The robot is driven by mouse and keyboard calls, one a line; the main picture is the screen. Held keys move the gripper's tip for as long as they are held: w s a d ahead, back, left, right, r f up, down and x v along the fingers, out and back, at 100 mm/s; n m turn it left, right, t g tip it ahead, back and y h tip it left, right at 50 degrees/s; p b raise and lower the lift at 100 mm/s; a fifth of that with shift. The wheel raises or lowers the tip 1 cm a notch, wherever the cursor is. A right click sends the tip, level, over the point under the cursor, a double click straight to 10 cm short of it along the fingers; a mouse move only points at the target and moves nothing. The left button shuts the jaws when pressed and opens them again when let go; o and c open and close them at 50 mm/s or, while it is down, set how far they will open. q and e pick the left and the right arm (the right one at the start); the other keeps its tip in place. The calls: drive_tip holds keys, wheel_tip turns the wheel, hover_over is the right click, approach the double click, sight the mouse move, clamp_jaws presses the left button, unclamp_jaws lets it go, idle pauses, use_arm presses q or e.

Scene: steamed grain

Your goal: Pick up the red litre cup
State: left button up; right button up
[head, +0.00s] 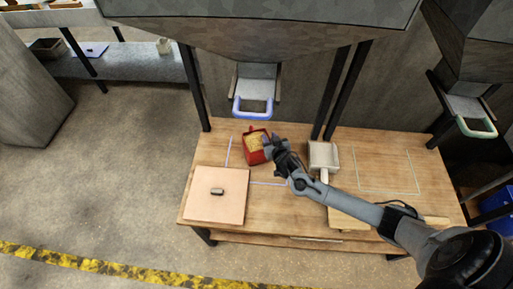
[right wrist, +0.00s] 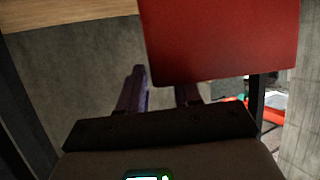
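The red litre cup (head: 257,158) stands on the wooden table below the blue-handled chute, filled with yellow grain (head: 254,142). My right gripper (head: 271,145) is at the cup's right side, close against it in the head view. In the right wrist view a red cup wall (right wrist: 222,38) fills the upper right and hides the tip of one finger. The fingers of the right gripper (right wrist: 160,92) stand apart, with a visible gap between them. I cannot tell whether they touch the cup. My left gripper is not in view.
A pale box-like scoop (head: 323,154) stands right of my right gripper. The blue chute handle (head: 253,113) overhangs behind the cup. The outlined area at right (head: 385,170) is clear.

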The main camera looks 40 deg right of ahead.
clamp_jaws()
idle(1.4)
